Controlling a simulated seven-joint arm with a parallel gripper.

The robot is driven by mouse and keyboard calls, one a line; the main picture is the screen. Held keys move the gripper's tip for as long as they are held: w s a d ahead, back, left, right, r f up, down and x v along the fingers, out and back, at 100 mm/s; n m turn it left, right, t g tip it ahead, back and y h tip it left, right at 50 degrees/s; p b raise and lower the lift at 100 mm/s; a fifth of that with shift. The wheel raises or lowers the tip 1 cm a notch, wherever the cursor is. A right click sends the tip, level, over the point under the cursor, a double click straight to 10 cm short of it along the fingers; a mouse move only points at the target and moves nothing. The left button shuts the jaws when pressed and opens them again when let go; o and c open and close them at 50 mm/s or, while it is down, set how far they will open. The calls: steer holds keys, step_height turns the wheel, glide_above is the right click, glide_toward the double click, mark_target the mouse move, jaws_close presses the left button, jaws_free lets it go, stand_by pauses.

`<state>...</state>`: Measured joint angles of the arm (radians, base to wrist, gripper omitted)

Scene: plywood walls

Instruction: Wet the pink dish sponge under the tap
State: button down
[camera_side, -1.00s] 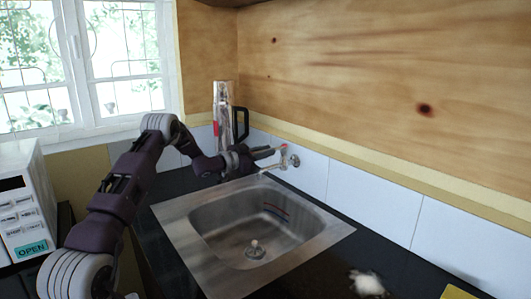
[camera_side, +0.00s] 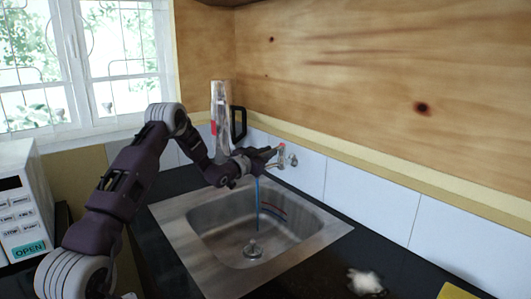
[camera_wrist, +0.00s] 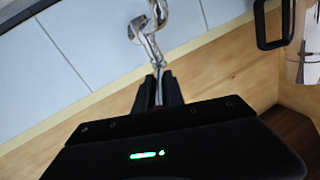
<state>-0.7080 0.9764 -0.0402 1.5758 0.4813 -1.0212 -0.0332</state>
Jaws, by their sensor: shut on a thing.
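The tap (camera_side: 291,160) sticks out of the tiled wall above the back of the steel sink (camera_side: 335,232). A thin blue stream of water (camera_side: 258,205) falls from it towards the drain. My gripper (camera_side: 272,153) is at the tap. In the wrist view, the chrome tap (camera_wrist: 150,40) has a long lever running down between the dark fingers of my gripper (camera_wrist: 158,85), which are shut on it. I cannot make out a pink sponge in either view.
A silver cylinder (camera_side: 220,115) with a black handle stands behind my gripper. A white fluffy thing (camera_side: 366,282) lies on the dark counter right of the sink. A yellow thing (camera_side: 455,292) is at the bottom edge. A white appliance (camera_side: 22,205) stands at left.

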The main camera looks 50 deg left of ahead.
steer(key=c, duration=1.4)
jaws_free()
steer(key=v, duration=0.7)
steer(key=shift+r, duration=0.15)
